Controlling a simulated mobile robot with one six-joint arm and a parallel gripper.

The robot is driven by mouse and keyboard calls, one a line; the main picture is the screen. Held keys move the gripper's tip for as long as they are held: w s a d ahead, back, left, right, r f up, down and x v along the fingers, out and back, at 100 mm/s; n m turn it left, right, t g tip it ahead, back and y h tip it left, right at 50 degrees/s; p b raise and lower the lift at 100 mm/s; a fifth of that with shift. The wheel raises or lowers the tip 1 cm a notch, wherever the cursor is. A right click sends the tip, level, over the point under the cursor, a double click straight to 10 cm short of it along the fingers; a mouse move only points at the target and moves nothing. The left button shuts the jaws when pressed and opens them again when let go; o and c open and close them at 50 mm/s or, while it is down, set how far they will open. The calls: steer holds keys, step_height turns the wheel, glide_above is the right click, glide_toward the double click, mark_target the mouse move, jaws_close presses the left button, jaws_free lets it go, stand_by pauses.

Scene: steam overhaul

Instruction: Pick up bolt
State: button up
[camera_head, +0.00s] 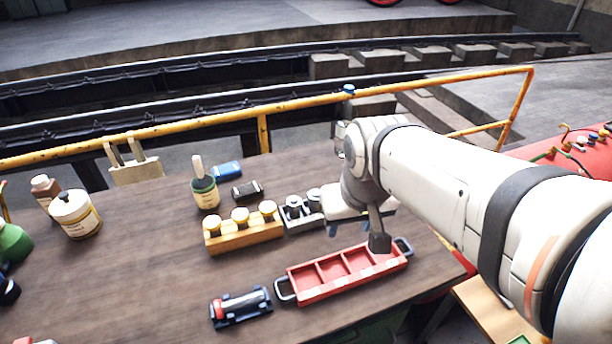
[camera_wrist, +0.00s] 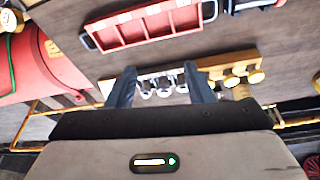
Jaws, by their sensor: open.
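Metal bolts (camera_wrist: 164,86) stand upright in a small grey holder. In the head view, two bolts (camera_head: 293,204) show in the grey holder (camera_head: 303,224), and my arm hides its right end. My gripper (camera_wrist: 159,72) is open and empty. In the wrist view its two fingers appear on either side of the bolts; I cannot tell how far above them they are. In the head view a dark fingertip of my gripper (camera_head: 379,241) shows over the back of the red tray, right of the holder.
A wooden block (camera_head: 243,238) with yellow-topped pieces stands left of the holder. A dark red-ended tool (camera_head: 240,307), a brush pot (camera_head: 205,192) and tins share the table. A yellow rail (camera_head: 200,137) runs behind.

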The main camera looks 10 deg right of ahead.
steer(key=w+f+g, duration=0.1)
steer(key=w, duration=0.8)
steer(key=n+g+b, duration=0.2)
glide_above(316, 192)
steer(key=s, duration=0.2)
steer(key=f, duration=1.2)
steer(key=shift+w+d+f, duration=0.1)
steer(key=shift+w+f, duration=0.1)
steer(key=shift+f, duration=0.05)
steer(key=shift+w+f, duration=0.3)
steer(key=shift+f, duration=0.3)
steer(key=f+p, duration=0.1)
steer(key=f, duration=0.1)
steer(key=f+p, duration=0.1)
steer(key=f, duration=0.2)
steer(key=w+f, duration=0.1)
steer(key=f, duration=0.1)
steer(key=shift+f+p, duration=0.2)
steer(key=shift+p, duration=0.2)
steer(key=shift+c, duration=0.4)
